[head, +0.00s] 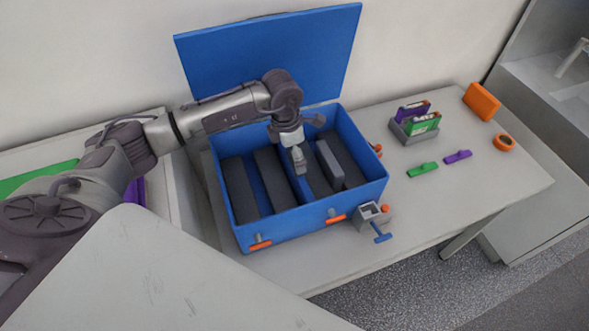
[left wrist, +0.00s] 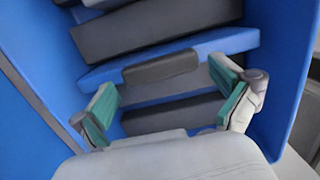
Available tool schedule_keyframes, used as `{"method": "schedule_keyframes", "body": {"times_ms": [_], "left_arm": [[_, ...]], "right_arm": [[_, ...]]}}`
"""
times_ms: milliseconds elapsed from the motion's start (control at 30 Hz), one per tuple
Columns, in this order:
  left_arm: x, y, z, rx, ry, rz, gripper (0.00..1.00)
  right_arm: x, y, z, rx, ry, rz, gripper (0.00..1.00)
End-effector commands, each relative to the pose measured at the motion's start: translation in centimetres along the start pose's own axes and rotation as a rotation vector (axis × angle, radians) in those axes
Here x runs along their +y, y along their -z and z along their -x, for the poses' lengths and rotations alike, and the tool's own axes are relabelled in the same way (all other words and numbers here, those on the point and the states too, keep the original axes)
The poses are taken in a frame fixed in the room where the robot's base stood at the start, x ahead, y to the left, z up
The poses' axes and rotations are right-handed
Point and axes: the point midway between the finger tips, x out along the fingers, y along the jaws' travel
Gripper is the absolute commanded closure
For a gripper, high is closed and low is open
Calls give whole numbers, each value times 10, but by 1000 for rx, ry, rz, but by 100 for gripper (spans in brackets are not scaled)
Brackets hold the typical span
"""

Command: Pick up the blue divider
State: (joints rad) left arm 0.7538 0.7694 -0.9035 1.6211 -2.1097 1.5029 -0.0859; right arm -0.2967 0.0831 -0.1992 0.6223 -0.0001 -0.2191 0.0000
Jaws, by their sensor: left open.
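The blue box (head: 310,219) stands on the table with its lid (head: 270,55) raised. In the left wrist view the blue divider (left wrist: 222,42) is a long blue bar across the box, with a dark grey grip piece (left wrist: 160,66) at its middle. In the head view the divider is partly hidden by my gripper. My left gripper (head: 300,158) reaches down into the box. In the left wrist view its teal-padded fingers (left wrist: 165,95) are open, with the grip piece just beyond the gap between them. Whether they touch it cannot be told. My right gripper is not in view.
Dark grey slabs (head: 240,188) lie in the box on both sides, and a lighter grey piece (head: 328,163) stands at the right. A grey holder (head: 403,134), green clip (head: 422,170), purple clip (head: 457,157) and orange block (head: 481,101) are on the table. Orange latches sit on the box front.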

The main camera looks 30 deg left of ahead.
Motion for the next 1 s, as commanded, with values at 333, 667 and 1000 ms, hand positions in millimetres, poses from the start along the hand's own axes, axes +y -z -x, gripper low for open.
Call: {"method": "schedule_keyframes", "body": {"times_ms": [333,667,1000], "left_arm": [[0,0,-17,-1,-1,0,0],[1,0,-17,-1,-1,0,47],[1,0,-16,-3,-2,0,76]], "right_arm": [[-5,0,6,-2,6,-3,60],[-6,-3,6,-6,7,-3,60],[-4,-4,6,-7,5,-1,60]]}}
